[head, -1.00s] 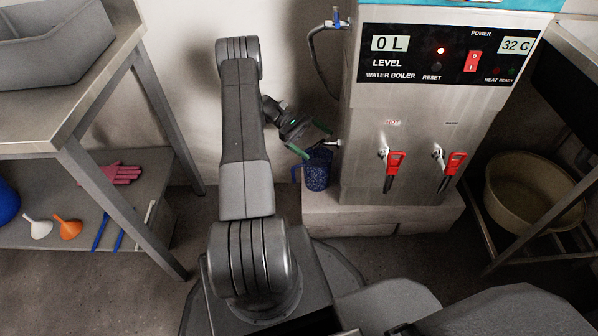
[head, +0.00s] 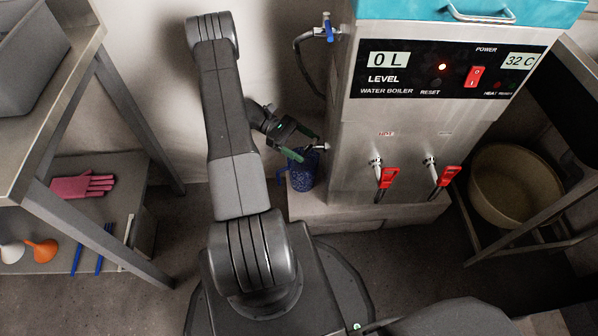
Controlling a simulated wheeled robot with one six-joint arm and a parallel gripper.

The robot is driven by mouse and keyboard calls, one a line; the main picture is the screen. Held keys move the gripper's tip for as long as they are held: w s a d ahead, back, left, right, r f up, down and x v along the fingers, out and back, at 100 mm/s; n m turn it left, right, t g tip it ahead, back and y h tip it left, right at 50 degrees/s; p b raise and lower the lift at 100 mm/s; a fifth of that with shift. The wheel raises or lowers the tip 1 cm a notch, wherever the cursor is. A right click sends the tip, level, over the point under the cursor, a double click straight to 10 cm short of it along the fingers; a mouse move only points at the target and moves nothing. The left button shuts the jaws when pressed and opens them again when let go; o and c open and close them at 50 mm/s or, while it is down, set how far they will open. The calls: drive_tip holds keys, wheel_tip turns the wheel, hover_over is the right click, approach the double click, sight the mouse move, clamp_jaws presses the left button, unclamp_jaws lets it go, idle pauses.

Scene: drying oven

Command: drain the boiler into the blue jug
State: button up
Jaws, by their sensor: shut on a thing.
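The steel water boiler (head: 350,150) stands on a low plinth, and its display reads 0 L and 32 C. A small drain valve (head: 321,146) sticks out low on its left side. The speckled blue jug (head: 303,175) stands upright under it at the plinth's left end, handle to the left. My gripper (head: 309,148) is over the jug's rim, beside the valve, with its green fingers pointing to the lower right. It looks shut on the drain valve, though the fingers hide the exact contact. The jug's contents are hidden.
Two red-handled taps (head: 388,177) (head: 447,175) are on the boiler's front. A hose with a blue valve (head: 328,28) is at its upper left. A beige basin (head: 515,185) is on the right rack. A pink glove (head: 83,186) and funnels (head: 42,250) lie on the left shelf.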

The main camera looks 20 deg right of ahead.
drive_tip(key=o, duration=0.4)
drive_tip(key=shift+w+d+r+t, duration=0.1)
drive_tip(key=shift+d+r+t, duration=0.1)
drive_tip(key=shift+d, duration=0.2)
drive_tip(key=shift+w+d+r+t, duration=0.1)
drive_tip(key=shift+d+r+t, duration=0.1)
drive_tip(key=shift+d, duration=0.2)
drive_tip(key=shift+c, duration=0.2)
drive_tip(key=shift+r, duration=0.1)
drive_tip(key=shift+s+a+r+n+t+h+p, duration=0.1)
drive_tip(key=shift+s+r+n+t+h+p, duration=0.1)
drive_tip(key=shift+n+t+h, duration=0.15)
drive_tip(key=shift+s+a+r+n+t+h+p, duration=0.1)
drive_tip(key=shift+s+n+t+h+p, duration=0.1)
drive_tip(key=shift+n+t+h, duration=0.15)
drive_tip(key=shift+c, duration=0.5)
drive_tip(key=shift+s+n+t+h, duration=0.1)
drive_tip(key=shift+n+t+h, duration=0.4)
drive_tip(key=shift+n, duration=0.1)
drive_tip(key=shift+c, duration=0.4)
drive_tip(key=shift+f+n+t+h, duration=0.1)
drive_tip(key=shift+n+t+h, duration=0.2)
drive_tip(key=shift+n+t, duration=0.25)
drive_tip(key=shift+c, duration=0.6)
drive_tip(key=shift+o, duration=0.3)
drive_tip(key=shift+s+t, duration=0.1)
drive_tip(key=shift+t, duration=0.15)
